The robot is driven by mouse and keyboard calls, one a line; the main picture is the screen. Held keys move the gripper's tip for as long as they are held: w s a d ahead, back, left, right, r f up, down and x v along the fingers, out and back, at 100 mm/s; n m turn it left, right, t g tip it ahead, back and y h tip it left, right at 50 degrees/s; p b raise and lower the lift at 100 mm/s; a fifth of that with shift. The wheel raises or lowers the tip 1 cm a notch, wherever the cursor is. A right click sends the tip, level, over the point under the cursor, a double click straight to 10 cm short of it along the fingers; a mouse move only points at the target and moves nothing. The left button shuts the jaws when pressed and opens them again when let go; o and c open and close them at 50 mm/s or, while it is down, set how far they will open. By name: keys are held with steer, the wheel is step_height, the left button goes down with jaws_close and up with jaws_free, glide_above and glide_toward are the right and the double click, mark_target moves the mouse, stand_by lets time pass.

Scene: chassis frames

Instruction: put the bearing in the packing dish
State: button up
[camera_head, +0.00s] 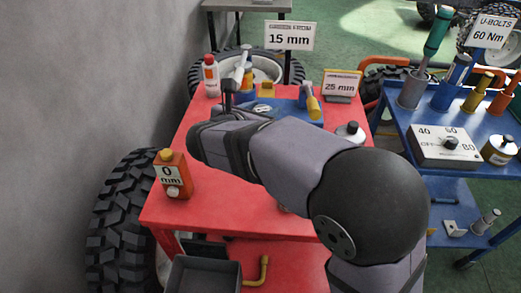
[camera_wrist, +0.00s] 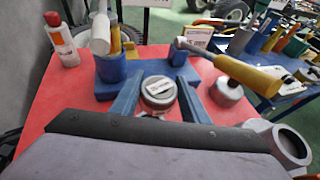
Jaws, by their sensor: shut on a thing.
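My gripper (camera_wrist: 158,100) has two blue fingers. They are shut on a round, dark grey piece with a pale label on top, which looks like the bearing (camera_wrist: 158,88). It is held in front of a blue tool holder (camera_wrist: 150,66); I cannot tell whether it touches anything below. In the head view my arm covers most of the gripper.
A red-capped white bottle (camera_wrist: 62,40) stands at the left. A blue cart (camera_head: 400,120) stands beyond.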

steer(key=shift+a+f+n+y, duration=0.1)
steer(key=shift+a+n+y, duration=0.15)
steer(key=shift+n+y, duration=0.05)
steer(key=shift+f+b, duration=0.85)
steer(key=shift+f, duration=4.15)
steer(key=shift+f, duration=0.1)
steer(key=o, duration=1.4)
steer(key=shift+f, duration=0.1)
steer(key=shift+r, duration=0.25)
steer(key=shift+s+a, duration=0.15)
steer(key=shift+s, duration=0.15)
steer(key=v, duration=1.1)
steer(key=shift+s+p, duration=0.25)
steer(key=shift+p, duration=0.05)
